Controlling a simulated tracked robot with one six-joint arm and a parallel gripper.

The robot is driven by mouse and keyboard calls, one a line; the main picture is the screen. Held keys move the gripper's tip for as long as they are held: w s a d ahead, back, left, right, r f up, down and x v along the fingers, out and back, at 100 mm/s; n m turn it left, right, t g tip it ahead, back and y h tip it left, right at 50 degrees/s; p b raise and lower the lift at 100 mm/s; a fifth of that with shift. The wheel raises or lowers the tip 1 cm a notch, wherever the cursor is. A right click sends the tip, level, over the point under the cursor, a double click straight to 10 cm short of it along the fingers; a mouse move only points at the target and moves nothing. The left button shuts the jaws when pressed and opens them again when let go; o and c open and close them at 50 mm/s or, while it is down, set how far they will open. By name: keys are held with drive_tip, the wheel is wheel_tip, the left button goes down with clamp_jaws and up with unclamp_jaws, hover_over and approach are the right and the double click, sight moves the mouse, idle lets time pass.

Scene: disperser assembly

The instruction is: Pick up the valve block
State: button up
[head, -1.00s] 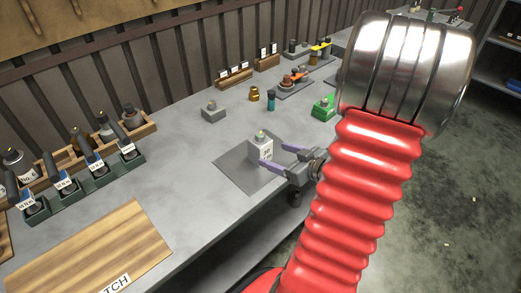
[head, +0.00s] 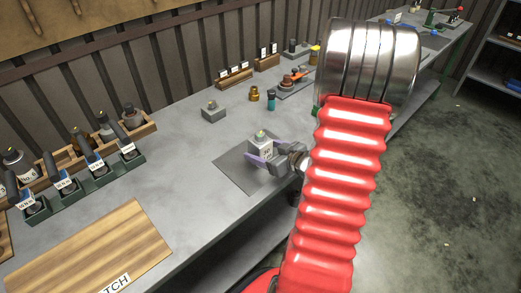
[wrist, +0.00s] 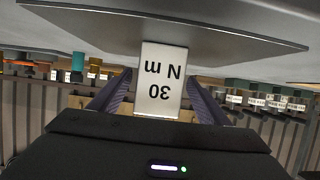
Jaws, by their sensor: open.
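The valve block, a pale grey block with a label reading 30 N m and a yellow-green top (head: 261,143), stands upright on the dark grey mat (head: 232,170) on the bench. The wrist view shows the label of the valve block (wrist: 161,85) upside down, straight ahead. My gripper (head: 264,151) is open, with one purple finger on each side of the block. In the wrist view, the gripper (wrist: 160,98) has the block between its fingers. I cannot tell whether either finger touches it. My fingers and wrist hide part of the block in the head view.
A small grey block (head: 213,114) with a knob stands behind the mat. A brass part (head: 254,95) and a teal bottle (head: 271,101) stand further back. Green holders (head: 98,175) and a wooden board (head: 92,250) lie left. The bench between them is clear.

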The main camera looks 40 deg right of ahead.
drive_tip(key=shift+x, duration=2.65)
drive_tip(key=shift+r, duration=0.1)
drive_tip(key=shift+c, duration=0.7)
drive_tip(key=shift+d, duration=0.1)
clamp_jaws()
